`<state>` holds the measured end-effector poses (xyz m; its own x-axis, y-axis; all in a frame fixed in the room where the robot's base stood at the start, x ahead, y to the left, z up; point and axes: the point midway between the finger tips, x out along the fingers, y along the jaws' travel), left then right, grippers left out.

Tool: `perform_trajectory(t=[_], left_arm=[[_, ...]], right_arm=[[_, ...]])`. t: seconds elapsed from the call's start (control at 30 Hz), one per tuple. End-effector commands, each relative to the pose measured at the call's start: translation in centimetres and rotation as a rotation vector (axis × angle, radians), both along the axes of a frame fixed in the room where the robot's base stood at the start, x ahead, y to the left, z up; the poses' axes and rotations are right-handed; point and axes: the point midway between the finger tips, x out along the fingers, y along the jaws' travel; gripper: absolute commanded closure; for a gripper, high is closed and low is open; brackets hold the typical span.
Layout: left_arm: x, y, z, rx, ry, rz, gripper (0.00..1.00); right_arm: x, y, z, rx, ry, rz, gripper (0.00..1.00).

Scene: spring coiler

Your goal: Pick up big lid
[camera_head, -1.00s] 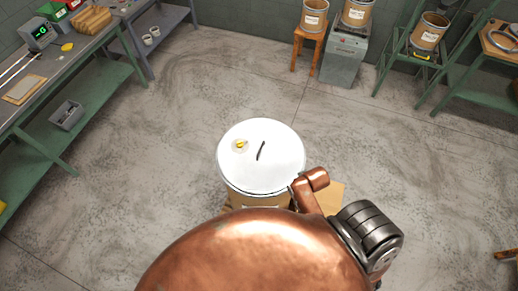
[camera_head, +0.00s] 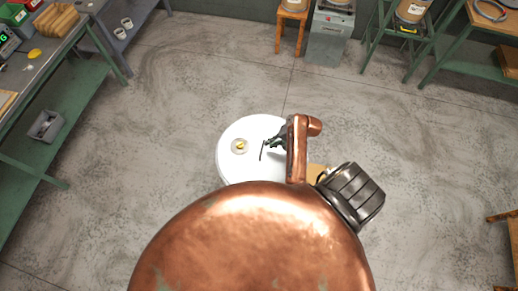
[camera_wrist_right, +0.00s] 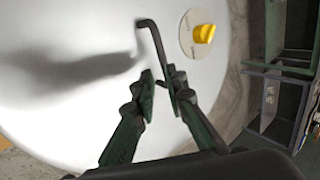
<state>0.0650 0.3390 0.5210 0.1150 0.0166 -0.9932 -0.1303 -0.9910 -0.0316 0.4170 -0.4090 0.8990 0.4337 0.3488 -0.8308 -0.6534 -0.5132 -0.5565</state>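The big lid (camera_head: 234,168) is a white round disc with a thin dark handle (camera_head: 262,153) near its middle. It fills much of the right wrist view (camera_wrist_right: 70,115). My right gripper (camera_head: 271,143) is over the lid, at the handle. In the right wrist view its two green fingers (camera_wrist_right: 162,78) are apart, and the lower end of the bent handle (camera_wrist_right: 150,35) lies at the gap between the tips. I cannot tell whether they touch it. My arm hides the lid's right part in the head view. My left gripper is not in view.
A yellow knob on a pale disc (camera_head: 240,146) sits on the lid. A green workbench (camera_head: 80,85) stands at the left. A stool (camera_head: 291,28), a grey cabinet (camera_head: 327,40) and green shelving (camera_head: 445,50) line the back.

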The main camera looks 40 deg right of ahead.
Motion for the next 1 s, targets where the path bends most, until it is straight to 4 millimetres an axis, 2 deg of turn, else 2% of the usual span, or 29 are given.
perform_trajectory(t=[0.33, 0.5, 0.77, 1.0], left_arm=[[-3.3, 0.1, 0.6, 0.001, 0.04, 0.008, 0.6], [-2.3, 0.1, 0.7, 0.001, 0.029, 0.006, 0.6], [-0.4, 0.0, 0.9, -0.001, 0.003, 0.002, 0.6], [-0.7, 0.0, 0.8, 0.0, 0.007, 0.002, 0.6]], right_arm=[[2.4, 2.6, -3.4, 0.001, 0.003, 0.019, 0.88], [3.1, 3.1, -5.1, -0.002, 0.002, 0.017, 0.88], [3.2, 3.1, -5.4, -0.005, 0.001, 0.014, 0.88], [3.1, 3.1, -5.4, -0.005, 0.001, 0.014, 1.0]])
